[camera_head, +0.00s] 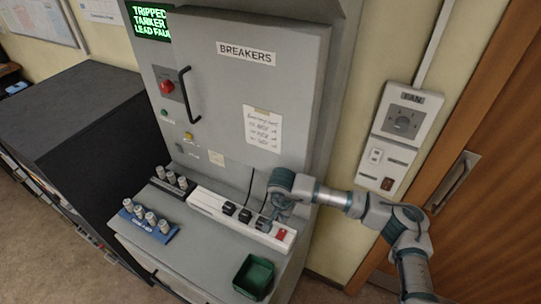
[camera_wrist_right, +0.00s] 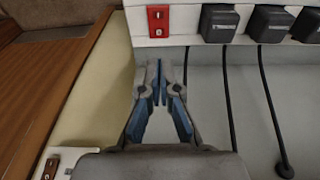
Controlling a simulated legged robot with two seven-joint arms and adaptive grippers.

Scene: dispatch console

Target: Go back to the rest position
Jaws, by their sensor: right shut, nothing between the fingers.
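My right gripper (camera_head: 274,212) reaches in from the right in the head view, over the right part of the white power strip (camera_head: 207,199) on the console ledge. In the right wrist view my right gripper (camera_wrist_right: 161,84) is shut, with its blue-padded fingertips together and nothing between them. Its tips point toward the strip, near the red switch (camera_wrist_right: 158,21) and the black plugs (camera_wrist_right: 219,23). The red switch also shows in the head view (camera_head: 281,234). Whether the fingertips touch the strip cannot be told. My left gripper is not in view.
A green bin (camera_head: 254,277) stands at the ledge's front right. A blue rack (camera_head: 150,225) and a dark rack (camera_head: 170,187) hold grey cylinders at left. The breaker cabinet (camera_head: 245,95) rises behind. A fan control panel (camera_head: 404,123) and a wooden door (camera_head: 490,150) are at right.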

